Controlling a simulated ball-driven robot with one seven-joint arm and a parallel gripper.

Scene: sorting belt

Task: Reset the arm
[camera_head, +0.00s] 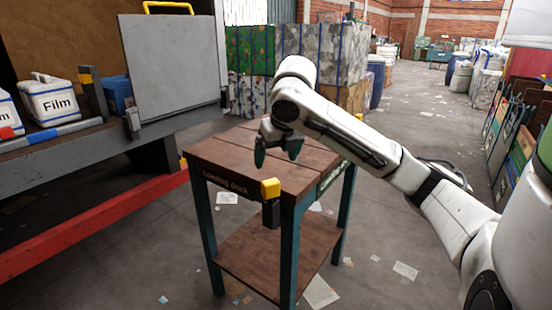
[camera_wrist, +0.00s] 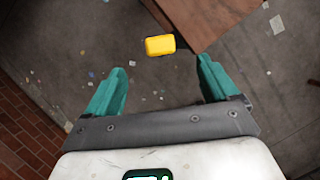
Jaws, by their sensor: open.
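My arm reaches in from the right in the head view, bent at the elbow and pointing down at its end. My gripper (camera_head: 278,152) hangs in front of the wooden table's top near its front side. In the wrist view my gripper (camera_wrist: 163,88) shows two teal fingers spread wide apart with nothing between them. Below and beyond the fingers are the yellow block on the table's corner (camera_wrist: 160,45) and the floor.
The wooden table (camera_head: 225,172) has a lower shelf and a yellow-topped post (camera_head: 270,188) at its front corner. A grey bench (camera_head: 60,150) at left holds white Film containers (camera_head: 48,100) and a grey panel (camera_head: 172,70). Paper scraps litter the open floor.

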